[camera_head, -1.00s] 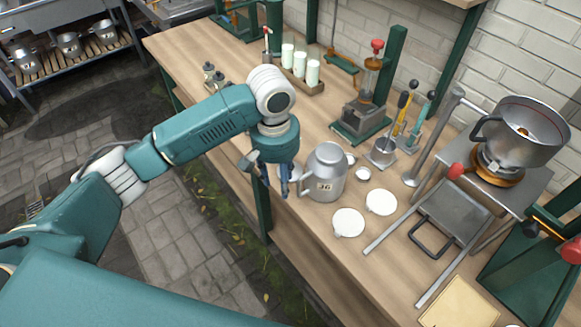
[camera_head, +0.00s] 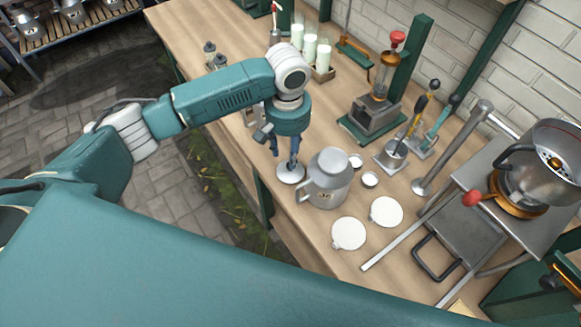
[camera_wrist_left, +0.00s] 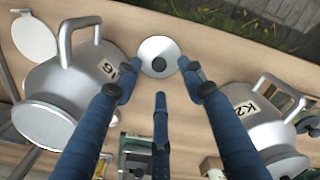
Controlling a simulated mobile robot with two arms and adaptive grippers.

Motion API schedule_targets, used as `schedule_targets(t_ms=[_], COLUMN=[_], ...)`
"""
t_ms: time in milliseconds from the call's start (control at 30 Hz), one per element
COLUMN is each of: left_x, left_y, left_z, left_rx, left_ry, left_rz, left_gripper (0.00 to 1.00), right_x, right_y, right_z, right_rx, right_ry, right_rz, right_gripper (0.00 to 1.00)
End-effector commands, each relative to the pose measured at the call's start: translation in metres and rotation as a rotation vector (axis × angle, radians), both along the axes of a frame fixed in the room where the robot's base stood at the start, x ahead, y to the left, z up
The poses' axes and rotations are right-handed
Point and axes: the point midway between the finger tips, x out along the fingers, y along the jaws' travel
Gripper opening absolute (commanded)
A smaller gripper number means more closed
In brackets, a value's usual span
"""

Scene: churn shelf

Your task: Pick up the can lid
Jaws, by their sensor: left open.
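The can lid (camera_head: 290,177) is a round, pale metal disc lying on the wooden bench beside the grey can (camera_head: 328,178). In the left wrist view the lid (camera_wrist_left: 159,50) shows a dark round knob at its middle, just beyond the fingertips. My left gripper (camera_head: 284,155) is open and points down over the lid, partly covering it in the head view. In the left wrist view its blue fingers (camera_wrist_left: 158,75) are spread and hold nothing. Whether a fingertip touches the knob cannot be told. My right gripper is not in view.
Labelled cans flank the lid in the left wrist view, one left (camera_wrist_left: 75,95) and one right (camera_wrist_left: 262,125). White discs (camera_head: 348,233) (camera_head: 386,211) lie right of the grey can. The bench edge is close to the lid.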

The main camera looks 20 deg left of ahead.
Motion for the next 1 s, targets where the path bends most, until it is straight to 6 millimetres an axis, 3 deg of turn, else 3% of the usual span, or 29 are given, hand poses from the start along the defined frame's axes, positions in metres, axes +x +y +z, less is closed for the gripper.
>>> schedule_targets(t_ms=[100,167,500,733,933,1000], left_x=[0.000,0.000,0.001,0.002,0.002,0.002], left_y=[0.000,-0.002,-0.004,-0.004,-0.004,-0.004], left_z=[-0.007,-0.012,-0.055,-0.057,-0.057,-0.057], left_rx=[0.000,-0.001,0.000,-0.001,-0.001,-0.001], left_ry=[0.000,0.001,-0.001,-0.002,-0.002,-0.002], left_rz=[0.001,0.000,-0.001,-0.001,-0.001,-0.001], left_gripper=[0.41,0.41,0.41,0.41,0.03,0.00], right_x=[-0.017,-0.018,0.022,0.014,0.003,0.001], right_y=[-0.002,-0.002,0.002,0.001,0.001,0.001], right_z=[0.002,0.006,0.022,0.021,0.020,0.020], right_rx=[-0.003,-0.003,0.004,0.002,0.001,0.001], right_ry=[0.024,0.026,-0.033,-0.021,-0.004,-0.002], right_rz=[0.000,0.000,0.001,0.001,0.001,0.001], right_gripper=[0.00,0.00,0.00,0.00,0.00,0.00])
